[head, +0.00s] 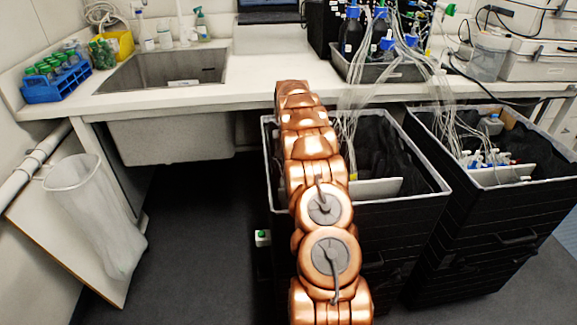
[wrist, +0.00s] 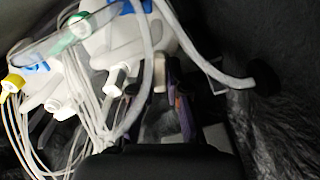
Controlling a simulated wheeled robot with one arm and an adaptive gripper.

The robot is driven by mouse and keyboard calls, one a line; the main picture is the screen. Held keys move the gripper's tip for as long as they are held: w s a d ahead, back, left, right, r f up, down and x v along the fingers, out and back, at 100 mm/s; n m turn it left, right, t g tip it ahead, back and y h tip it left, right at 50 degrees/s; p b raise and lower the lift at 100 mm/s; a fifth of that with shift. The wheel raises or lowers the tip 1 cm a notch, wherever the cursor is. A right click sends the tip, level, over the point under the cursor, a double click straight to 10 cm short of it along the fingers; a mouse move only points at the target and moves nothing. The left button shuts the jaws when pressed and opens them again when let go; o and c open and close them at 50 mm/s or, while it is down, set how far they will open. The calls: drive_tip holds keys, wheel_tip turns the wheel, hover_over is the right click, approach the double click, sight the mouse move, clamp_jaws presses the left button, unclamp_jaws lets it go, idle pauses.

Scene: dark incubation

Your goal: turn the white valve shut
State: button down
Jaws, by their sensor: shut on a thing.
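My gripper (wrist: 160,95) shows in the wrist view as two dark fingers with purplish edges, above the black gripper body. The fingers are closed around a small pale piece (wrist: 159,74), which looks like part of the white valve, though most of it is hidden. White bottle-like parts (wrist: 108,45) with spouts and thin tubes lie just beyond and to the left. In the head view my arm reaches over the middle black crate (head: 412,165), and the gripper itself is hidden.
A second black crate (head: 462,225) with tubes and small bottles stands to the right. Thin tubes (head: 350,115) hang from the tray (head: 375,70) on the bench into the crates. A sink (head: 165,68) and a blue tube rack (head: 58,85) are at left. The floor (head: 195,240) left of my arm is clear.

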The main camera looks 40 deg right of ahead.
idle(0.4)
drive_tip(key=c, duration=1.2)
unclamp_jaws()
drive_tip(key=shift+o, duration=0.2)
drive_tip(key=shift+r, duration=0.1)
wheel_tip(320, 180, up, 12)
